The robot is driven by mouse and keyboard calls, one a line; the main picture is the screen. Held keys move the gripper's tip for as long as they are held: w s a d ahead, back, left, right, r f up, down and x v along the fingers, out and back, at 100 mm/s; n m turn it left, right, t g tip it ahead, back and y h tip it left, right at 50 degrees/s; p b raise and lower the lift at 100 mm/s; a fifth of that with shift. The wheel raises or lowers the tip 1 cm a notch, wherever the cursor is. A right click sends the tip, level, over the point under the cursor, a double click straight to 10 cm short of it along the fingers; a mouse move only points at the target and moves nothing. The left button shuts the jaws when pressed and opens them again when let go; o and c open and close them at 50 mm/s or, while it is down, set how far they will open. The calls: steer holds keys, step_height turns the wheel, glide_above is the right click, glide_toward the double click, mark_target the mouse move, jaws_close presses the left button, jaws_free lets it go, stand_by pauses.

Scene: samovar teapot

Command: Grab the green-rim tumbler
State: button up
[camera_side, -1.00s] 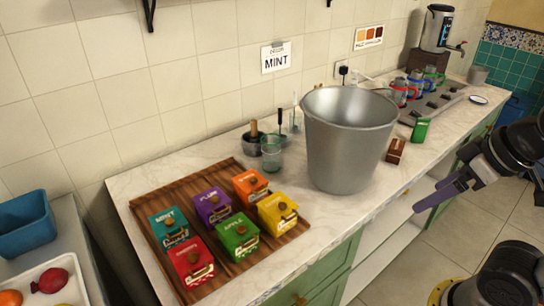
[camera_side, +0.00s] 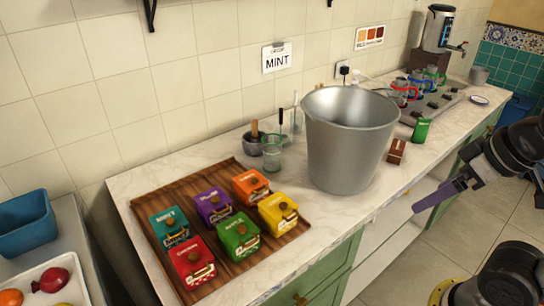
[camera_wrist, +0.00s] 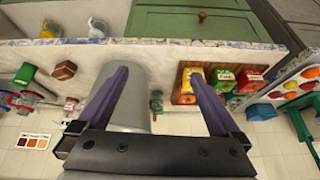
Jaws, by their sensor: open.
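A clear glass with a greenish rim (camera_side: 433,76) stands farthest back in the row of glasses on the grey rack, at the far right of the counter in the side view. A blue-marked glass (camera_side: 417,84) and a red-marked glass (camera_side: 400,93) stand in front of it.
A large steel bucket (camera_side: 349,160) stands mid-counter. A wooden tray (camera_side: 158,204) with several coloured tea boxes lies to the left. A brown box (camera_side: 396,151) and a green box (camera_side: 420,131) stand right of the bucket. A samovar (camera_side: 437,28) stands at the back right.

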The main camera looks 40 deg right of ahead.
steer(key=w+d+r+m+h, duration=0.25)
steer(key=w+r+m, duration=0.45)
steer(key=w+r, duration=0.45)
steer(key=m+g+h, duration=0.2)
steer(key=m+h, duration=0.1)
glide_above(273, 151)
steer(key=a, duration=0.3)
step_height(273, 151, down, 19)
steer(key=shift+y, duration=0.25)
steer(key=shift+s+x, duration=0.15)
steer(key=shift+x, duration=3.1)
steer(key=shift+s+x, duration=0.1)
steer(key=shift+x, duration=3.15)
steer(key=shift+d, duration=0.2)
